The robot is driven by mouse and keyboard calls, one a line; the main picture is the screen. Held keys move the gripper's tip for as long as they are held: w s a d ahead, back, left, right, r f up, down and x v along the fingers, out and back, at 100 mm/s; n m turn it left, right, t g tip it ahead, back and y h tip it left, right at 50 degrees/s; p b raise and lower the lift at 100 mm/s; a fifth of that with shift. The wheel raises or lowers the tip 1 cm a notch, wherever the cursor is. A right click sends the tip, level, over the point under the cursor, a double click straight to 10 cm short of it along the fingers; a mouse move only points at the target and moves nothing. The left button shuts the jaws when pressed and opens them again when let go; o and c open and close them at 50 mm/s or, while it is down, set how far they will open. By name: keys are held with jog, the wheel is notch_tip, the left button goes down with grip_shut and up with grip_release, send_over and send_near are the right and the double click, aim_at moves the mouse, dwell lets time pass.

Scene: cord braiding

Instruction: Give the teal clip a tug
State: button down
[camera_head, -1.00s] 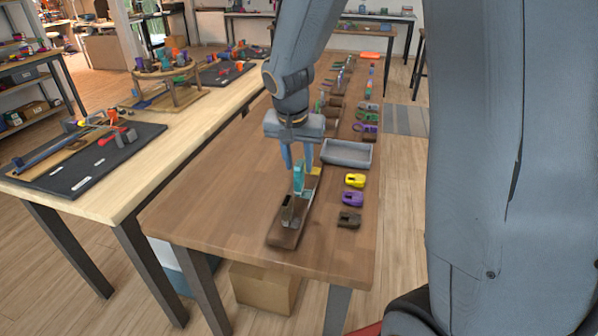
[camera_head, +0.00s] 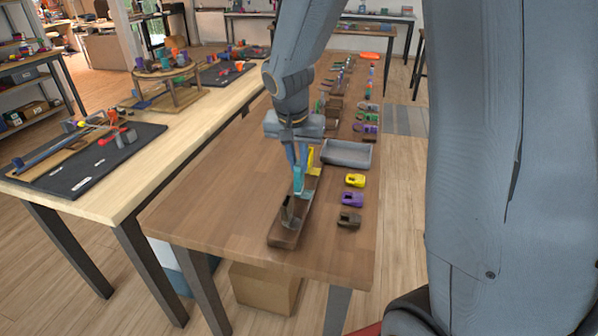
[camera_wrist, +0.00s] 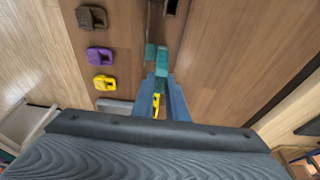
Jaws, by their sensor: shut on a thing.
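The teal clip (camera_head: 299,181) is between the fingertips of my gripper (camera_head: 299,172), above a dark wooden board (camera_head: 285,240). My gripper is shut on it. In the wrist view the teal clip (camera_wrist: 156,58) shows just beyond the fingertips (camera_wrist: 158,80). A dark upright piece (camera_head: 289,208) stands on the board on the near side of the clip. A yellow piece (camera_head: 311,158) shows on the board behind the fingers. The cord itself is too small to make out.
A yellow clip (camera_head: 355,180), a purple clip (camera_head: 352,199) and a dark brown clip (camera_head: 349,219) lie in a row right of the board. A grey tray (camera_head: 347,153) stands behind them. The tabletop left of the board is clear.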

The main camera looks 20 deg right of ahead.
jog(key=shift+f, duration=0.15)
dwell(0.3)
jog(key=c, duration=1.4)
grip_release()
jog(key=shift+o, duration=0.2)
jog(key=p+v, duration=0.4)
jog(key=v, duration=0.2)
jog(key=s+f+n+y, duration=0.1)
jog(key=s+f+n, duration=0.1)
jog(key=s, duration=0.6)
jog(key=s+f+n+g, duration=0.1)
jog(key=s+n, duration=0.3)
jog(key=s, duration=0.5)
jog(key=shift+s+a+f+n+g+y, duration=0.3)
jog(key=shift+s+f+n+y, duration=0.1)
jog(key=shift+f, duration=0.25)
